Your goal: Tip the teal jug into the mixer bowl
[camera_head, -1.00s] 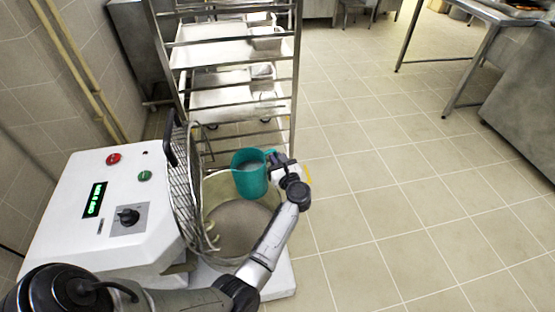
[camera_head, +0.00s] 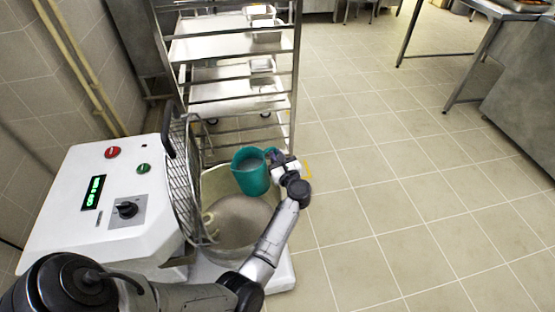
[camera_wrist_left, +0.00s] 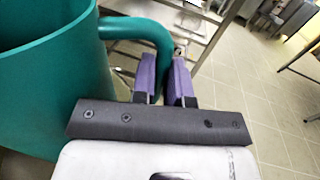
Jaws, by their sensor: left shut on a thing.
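The teal jug (camera_head: 251,174) is held nearly upright above the far part of the mixer bowl (camera_head: 232,236). Something pale shows inside the jug's mouth. The bowl is a wide metal bowl with greyish contents. My left gripper (camera_head: 277,163) is shut on the jug's handle at the jug's right side. In the left wrist view the purple-padded fingers of the gripper (camera_wrist_left: 165,82) are at the handle (camera_wrist_left: 150,32), and the jug's body (camera_wrist_left: 50,85) fills the left side. My right gripper is not in view.
The white mixer housing (camera_head: 95,215) with red and green buttons stands left of the bowl. A raised wire guard (camera_head: 190,180) stands along the bowl's left side. A metal tray rack (camera_head: 228,75) is behind. Open tiled floor (camera_head: 400,200) lies to the right.

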